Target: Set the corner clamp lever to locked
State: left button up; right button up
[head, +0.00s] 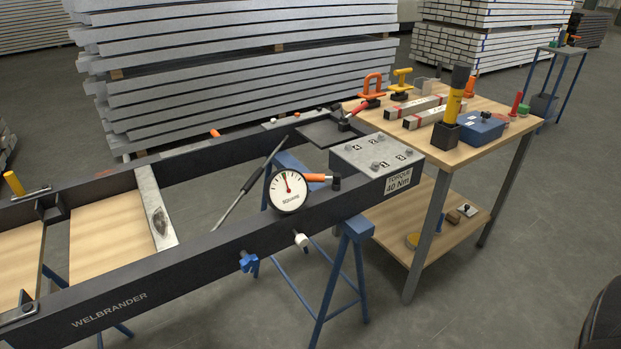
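The long dark frame (210,248) marked WELBRANDER runs from lower left to the right. An orange lever (313,177) with a black end lies about level beside the round SQUARE gauge (288,191). I cannot tell for sure which lever is the corner clamp's; the red one sits at a corner. Neither gripper is in view.
A grey block (375,150) with several bolts sits on the frame's right end. A wooden workbench (490,145) with tools and a blue box (481,128) stands behind right. Blue trestles (357,231) support the frame. Stacked metal bars (240,60) fill the back. The floor at lower right is mostly clear.

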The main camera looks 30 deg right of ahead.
aim_at(336, 179)
jog(key=k, duration=0.5)
jog(key=z, duration=1.35)
jog(key=i, duration=1.15)
jog(key=u, duration=1.85)
